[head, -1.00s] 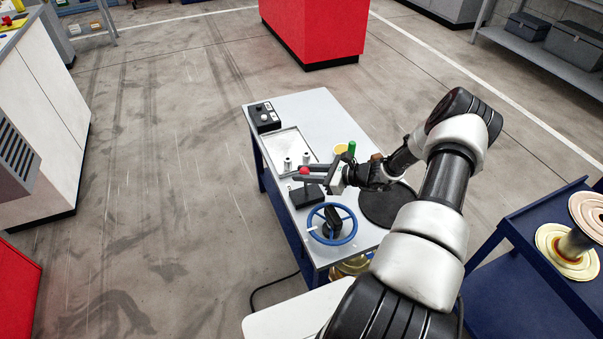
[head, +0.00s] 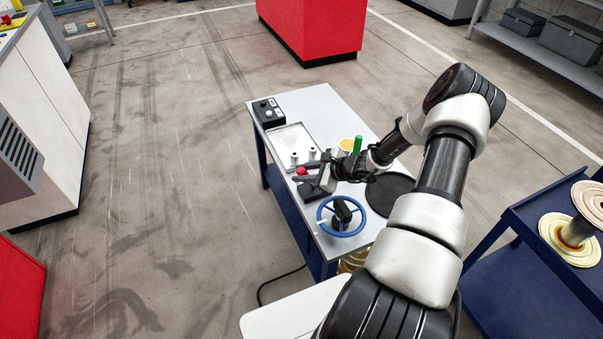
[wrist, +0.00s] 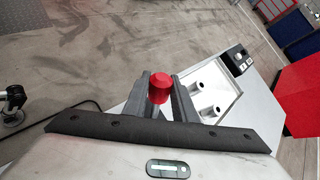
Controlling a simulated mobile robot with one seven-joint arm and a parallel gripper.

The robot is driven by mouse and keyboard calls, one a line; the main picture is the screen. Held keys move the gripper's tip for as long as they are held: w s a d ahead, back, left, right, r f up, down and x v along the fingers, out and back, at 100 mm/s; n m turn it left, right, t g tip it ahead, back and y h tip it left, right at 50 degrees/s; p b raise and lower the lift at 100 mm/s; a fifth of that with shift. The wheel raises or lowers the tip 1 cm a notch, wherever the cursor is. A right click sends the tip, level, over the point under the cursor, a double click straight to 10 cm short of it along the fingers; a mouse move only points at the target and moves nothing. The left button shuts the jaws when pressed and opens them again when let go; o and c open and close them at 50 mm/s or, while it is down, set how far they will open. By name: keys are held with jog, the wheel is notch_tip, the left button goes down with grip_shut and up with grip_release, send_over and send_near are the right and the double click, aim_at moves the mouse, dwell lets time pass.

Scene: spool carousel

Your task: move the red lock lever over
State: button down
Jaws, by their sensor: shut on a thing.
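The red knob (head: 301,172) of the lock lever shows at the left edge of the grey table, between my fingertips. It also shows in the wrist view (wrist: 161,87), with a finger on each side. My gripper (head: 306,171) is shut on the knob and reaches in from the right. In the wrist view my gripper (wrist: 163,98) hides the lever's stem below the knob. A dark base block (head: 308,189) sits below the knob, partly covered by my gripper.
A blue handwheel (head: 323,224) stands close in front of my gripper. Behind it are a pale tray (head: 291,136) with small posts, a green upright piece (head: 358,144) and a black control box (head: 268,113). A black disc (head: 388,196) lies under my arm.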

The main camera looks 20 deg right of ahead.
jog(key=shift+s+a+f, duration=0.1)
jog(key=c, duration=1.5)
grip_release()
jog(key=shift+o, duration=0.2)
jog(key=p+v, duration=0.1)
jog(key=v, duration=1.6)
jog(key=shift+r, duration=0.2)
